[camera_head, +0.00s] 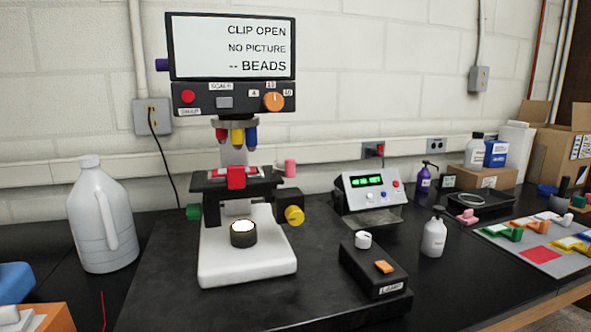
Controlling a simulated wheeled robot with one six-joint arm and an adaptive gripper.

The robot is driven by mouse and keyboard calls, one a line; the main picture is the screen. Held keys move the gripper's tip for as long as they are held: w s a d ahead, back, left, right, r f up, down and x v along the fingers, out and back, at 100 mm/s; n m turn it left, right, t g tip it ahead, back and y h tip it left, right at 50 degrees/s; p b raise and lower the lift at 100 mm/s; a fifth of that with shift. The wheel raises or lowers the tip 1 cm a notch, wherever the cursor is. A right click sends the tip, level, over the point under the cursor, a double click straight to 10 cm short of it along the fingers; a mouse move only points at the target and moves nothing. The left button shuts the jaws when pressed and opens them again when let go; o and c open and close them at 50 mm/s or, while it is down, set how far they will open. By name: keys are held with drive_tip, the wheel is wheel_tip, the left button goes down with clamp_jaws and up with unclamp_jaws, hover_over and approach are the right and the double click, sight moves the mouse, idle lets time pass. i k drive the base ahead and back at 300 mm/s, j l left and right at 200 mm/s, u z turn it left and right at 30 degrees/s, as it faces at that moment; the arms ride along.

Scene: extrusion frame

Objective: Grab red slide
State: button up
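The red slide appears to be the flat piece with a red block-like tab (236,178) on the microscope stage (262,187). The tab hangs at the stage's front edge, and pale and red parts lie behind it. Whether a clip touches it is too small to tell. The white microscope (247,262) stands on the dark bench, its screen (231,48) reading "CLIP OPEN", "NO PICTURE", "-- BEADS". A grey board (497,241) at the right has a flat red patch (541,254) with nothing on it. My gripper is not in view.
A pink knob (290,168) stands by the stage's right, with a yellow knob (294,215) below. A white jug (101,215) is left. The lamp box (374,268), a white bottle (433,238) and a display unit (370,198) are right. Bench before the microscope is clear.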

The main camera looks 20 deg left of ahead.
sight(235, 175)
drive_tip(key=u, duration=1.35)
